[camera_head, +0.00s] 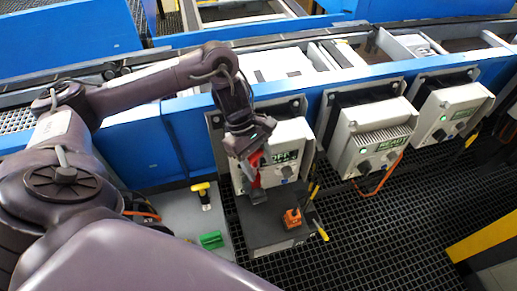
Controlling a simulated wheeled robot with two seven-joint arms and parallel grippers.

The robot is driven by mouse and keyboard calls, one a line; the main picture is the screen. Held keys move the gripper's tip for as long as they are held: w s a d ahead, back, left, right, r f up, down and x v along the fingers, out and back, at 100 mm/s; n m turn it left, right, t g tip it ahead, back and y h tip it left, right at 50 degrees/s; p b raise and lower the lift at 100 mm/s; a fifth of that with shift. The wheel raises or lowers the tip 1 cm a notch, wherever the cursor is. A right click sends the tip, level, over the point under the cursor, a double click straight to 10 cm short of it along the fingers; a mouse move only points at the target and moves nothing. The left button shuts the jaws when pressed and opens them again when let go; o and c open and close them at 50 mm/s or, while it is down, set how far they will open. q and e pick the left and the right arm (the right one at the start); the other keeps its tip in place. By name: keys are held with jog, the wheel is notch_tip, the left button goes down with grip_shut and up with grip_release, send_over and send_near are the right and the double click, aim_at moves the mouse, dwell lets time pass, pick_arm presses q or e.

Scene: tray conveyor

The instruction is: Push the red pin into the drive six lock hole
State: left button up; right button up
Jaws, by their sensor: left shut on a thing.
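My left gripper (248,143) comes down from the upper left and is shut on a red pin (256,160). It holds the pin in front of the leftmost grey drive box (295,135), covering part of that box's face. The box shows part of a green label and dark knobs below it. The lock hole is hidden or too small to make out, and I cannot tell whether the pin touches the box. The drive number is not readable. My right gripper is not in view.
A dark stand (280,240) below the box carries an orange-red item (292,217) and yellow-handled tools. A grey surface to its left holds a yellow-and-black tool (204,196) and a green block (211,240). Two similar boxes (375,140) (450,110) stand to the right, above open dark grating.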

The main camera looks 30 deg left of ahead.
aim_at(253, 153)
pick_arm(q)
jog(key=shift+f+b, duration=1.05)
jog(key=shift+b, duration=0.05)
dwell(0.6)
jog(key=o, duration=1.1)
jog(key=shift+s+r, duration=0.15)
jog(key=shift+c, duration=0.2)
jog(key=shift+r, duration=0.1)
jog(key=shift+w+r, duration=0.2)
jog(key=p+v, duration=0.2)
jog(key=v, duration=0.4)
jog(key=shift+s+a+r, duration=0.2)
jog(key=shift+a+r, duration=0.15)
jog(key=shift+r, duration=0.2)
